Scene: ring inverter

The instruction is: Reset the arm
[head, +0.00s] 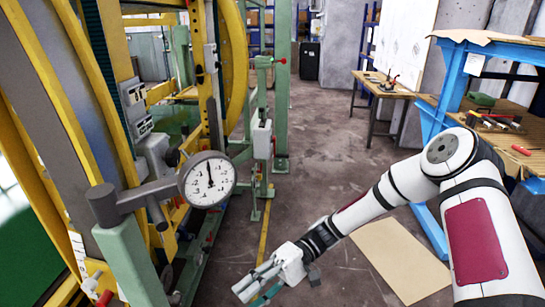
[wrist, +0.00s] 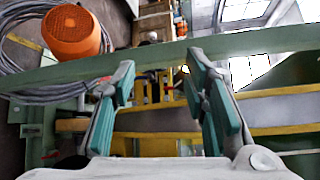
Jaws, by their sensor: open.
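My arm reaches from the right side of the head view down toward the lower middle. My gripper (head: 252,290) hangs over the floor there, to the right of the ring machine (head: 75,90). In the wrist view my gripper (wrist: 163,85) has its two green-padded fingers apart, with nothing between them. Behind the fingers are a green beam (wrist: 230,46) and yellow rails of the machine. I cannot tell how far the fingers are from them.
A round dial gauge (head: 208,179) on a bracket stands at the left. A blue-framed bench (head: 450,85) with tools is at the right, a wooden table (head: 385,88) farther back. A cardboard sheet (head: 400,260) lies on the floor. An orange object (wrist: 71,30) and coiled cable show in the wrist view.

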